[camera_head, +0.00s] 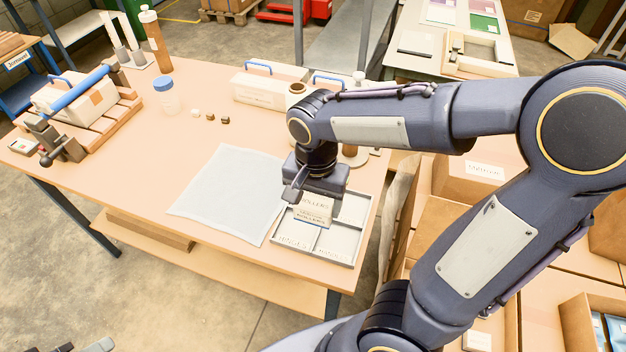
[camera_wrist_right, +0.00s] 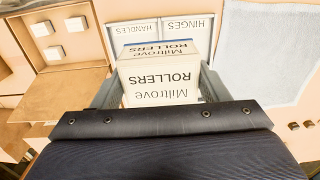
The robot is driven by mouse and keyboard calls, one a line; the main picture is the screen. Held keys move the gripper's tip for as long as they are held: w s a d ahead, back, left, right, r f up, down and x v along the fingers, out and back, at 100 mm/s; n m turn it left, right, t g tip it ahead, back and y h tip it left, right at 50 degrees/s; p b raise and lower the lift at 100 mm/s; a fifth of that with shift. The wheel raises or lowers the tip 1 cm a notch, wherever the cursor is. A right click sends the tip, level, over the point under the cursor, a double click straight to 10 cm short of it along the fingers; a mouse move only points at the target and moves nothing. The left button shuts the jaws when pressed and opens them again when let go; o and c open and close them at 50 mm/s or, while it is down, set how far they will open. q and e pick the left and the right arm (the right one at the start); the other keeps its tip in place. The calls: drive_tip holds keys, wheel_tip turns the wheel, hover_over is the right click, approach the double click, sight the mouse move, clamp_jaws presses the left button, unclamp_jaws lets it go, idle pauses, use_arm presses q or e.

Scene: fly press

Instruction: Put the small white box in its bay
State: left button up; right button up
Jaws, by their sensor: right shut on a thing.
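The small white box, printed "Miltrove ROLLERS" (camera_head: 313,209), is between the fingers of my right gripper (camera_head: 316,194). In the right wrist view the box (camera_wrist_right: 160,80) sits upright between both fingers. It is over the grey bay tray (camera_head: 352,213) at the table's near right corner; I cannot tell whether it touches the tray. In the wrist view, tray bays labelled HANDLES (camera_wrist_right: 134,30) and HINGES (camera_wrist_right: 188,26) show beyond the box and look empty. The box and gripper hide other bays. Grey and dark parts at the bottom left, perhaps my left gripper (camera_head: 82,347), are cut off by the edge.
A pale cloth (camera_head: 230,190) lies left of the tray. White cartons with blue handles (camera_head: 262,88), a blue-lidded jar (camera_head: 166,97) and the fly press (camera_head: 75,110) stand farther back. Cardboard boxes (camera_head: 475,180) are to the right, beneath my arm.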

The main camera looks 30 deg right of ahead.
drive_tip(key=w+d+f, duration=0.2)
drive_tip(key=w, duration=0.1)
drive_tip(key=w+d+f+p, duration=0.1)
drive_tip(key=w+f, duration=0.2)
drive_tip(key=w, duration=0.1)
drive_tip(key=w+d+f+p, duration=0.1)
drive_tip(key=w+d+f, duration=0.1)
drive_tip(key=w+f, duration=0.1)
drive_tip(key=shift+w+d+f, duration=0.25)
drive_tip(key=shift+w+d, duration=0.1)
drive_tip(key=shift+w, duration=0.2)
drive_tip(key=shift+w+d+f, duration=0.15)
drive_tip(key=shift+w+f, duration=0.25)
drive_tip(key=shift+f, duration=0.15)
wheel_tip(320, 180, down, 3)
drive_tip(key=shift+f+p, duration=0.1)
drive_tip(key=shift+p, duration=0.2)
drive_tip(key=shift+f, duration=0.1)
drive_tip(key=o, duration=1.2)
drive_tip(key=shift+c, duration=0.2)
